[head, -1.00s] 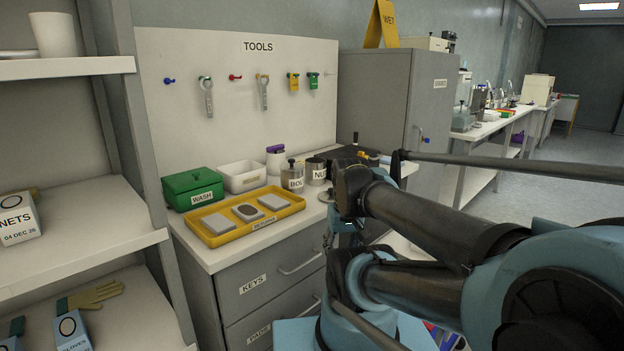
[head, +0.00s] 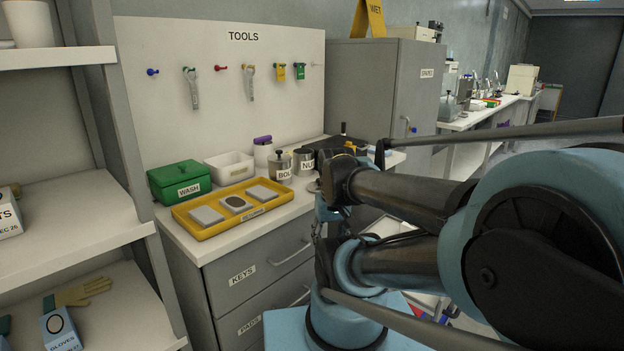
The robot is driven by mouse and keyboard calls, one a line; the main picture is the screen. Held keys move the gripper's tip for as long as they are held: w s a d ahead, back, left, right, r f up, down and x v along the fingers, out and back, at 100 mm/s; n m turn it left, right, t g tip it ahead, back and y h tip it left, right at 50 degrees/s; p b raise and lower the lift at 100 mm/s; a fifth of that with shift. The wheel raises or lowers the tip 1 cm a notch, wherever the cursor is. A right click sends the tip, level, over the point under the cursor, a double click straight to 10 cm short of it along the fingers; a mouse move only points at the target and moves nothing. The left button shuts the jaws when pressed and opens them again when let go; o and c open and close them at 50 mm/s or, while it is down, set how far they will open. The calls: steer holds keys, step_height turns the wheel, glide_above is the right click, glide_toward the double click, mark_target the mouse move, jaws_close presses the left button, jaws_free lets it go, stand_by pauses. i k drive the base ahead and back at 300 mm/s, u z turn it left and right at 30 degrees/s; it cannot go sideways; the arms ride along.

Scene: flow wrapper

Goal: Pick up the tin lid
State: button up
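A small flat grey disc, which looks like the tin lid (head: 313,186), lies on the white counter just in front of the NU-labelled tin (head: 304,162). My arm partly hides its right side. That tin looks open at the top. The BOL-labelled tin (head: 281,166) beside it wears a lid with a dark knob. My dark and blue arm links fill the right half of the head view. I cannot make out my gripper's fingers; they are hidden or out of view.
A yellow tray (head: 186,216) with grey pads, a green WASH box (head: 180,169) and a white bin (head: 230,167) stand left of the tins. A purple-capped jar (head: 263,152) and a black box (head: 327,146) are behind. A shelf unit (head: 95,205) stands at left.

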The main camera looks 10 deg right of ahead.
mark_target(315, 186)
steer(key=k, duration=1)
steer(key=z, duration=0.35)
steer(key=i, duration=0.2)
steer(key=z, duration=0.2)
